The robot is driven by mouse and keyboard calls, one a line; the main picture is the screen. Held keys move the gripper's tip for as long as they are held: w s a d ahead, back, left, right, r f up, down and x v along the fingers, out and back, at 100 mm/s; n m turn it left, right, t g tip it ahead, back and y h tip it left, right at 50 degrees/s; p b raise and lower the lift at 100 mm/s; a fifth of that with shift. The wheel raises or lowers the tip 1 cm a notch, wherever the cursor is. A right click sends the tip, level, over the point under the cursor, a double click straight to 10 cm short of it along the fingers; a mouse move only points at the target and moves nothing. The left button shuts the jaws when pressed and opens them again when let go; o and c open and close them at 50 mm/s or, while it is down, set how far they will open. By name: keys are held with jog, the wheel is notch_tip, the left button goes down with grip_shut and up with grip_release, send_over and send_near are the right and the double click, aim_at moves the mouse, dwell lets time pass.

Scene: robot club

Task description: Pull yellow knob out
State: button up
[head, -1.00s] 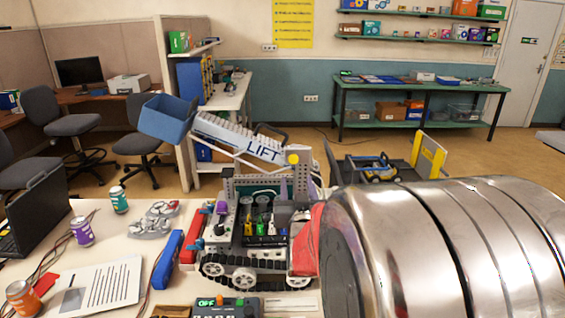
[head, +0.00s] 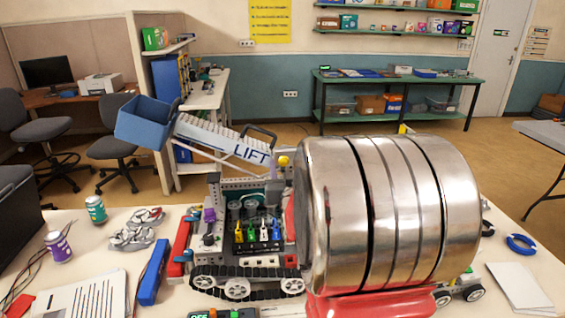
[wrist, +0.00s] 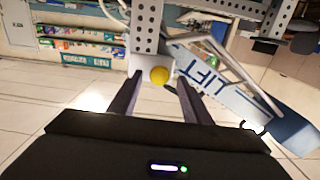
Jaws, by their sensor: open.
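The yellow knob (head: 283,160) is small and round. In the head view it sits at the right end of the lift arm (head: 215,134) marked LIFT, on the tabletop robot model (head: 246,238). In the wrist view the yellow knob (wrist: 160,75) faces me on a pale bracket. My gripper (wrist: 160,83) is open, its two dark fingers pointing toward the knob, one on each side in the picture. I see no contact with the knob, and the remaining depth is hard to tell. My gripper does not show in the head view.
My metal arm section covers the model's right side in the head view. A blue bin (head: 143,122) hangs at the lift arm's far end.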

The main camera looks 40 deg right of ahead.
jog(key=shift+x, duration=1.05)
jog(key=shift+a, duration=0.1)
jog(key=shift+c, duration=1.4)
grip_shut()
